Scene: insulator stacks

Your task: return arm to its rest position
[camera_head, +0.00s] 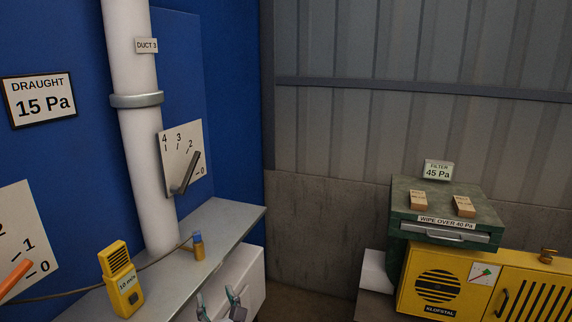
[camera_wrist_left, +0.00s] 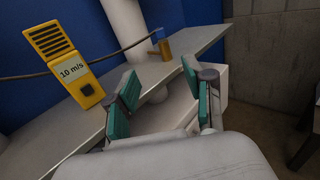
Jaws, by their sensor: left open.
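My left gripper (camera_head: 218,299) shows at the bottom edge of the head view, in front of the grey shelf. In the left wrist view its two teal-padded fingers (camera_wrist_left: 160,82) stand apart with nothing between them, so it is open and empty. The shelf (camera_wrist_left: 212,36) and a white box front below it lie beyond the fingers. Most of the left arm is out of the head view. My right gripper does not show in either view.
On the shelf (camera_head: 228,217) stand a yellow meter (camera_head: 121,280) reading 10 m/s and a small brass piece with a blue top (camera_head: 198,246), with a cable between. A white duct (camera_head: 135,130) rises behind. A yellow unit (camera_head: 440,284) with a green drawer box (camera_head: 405,205) stands right.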

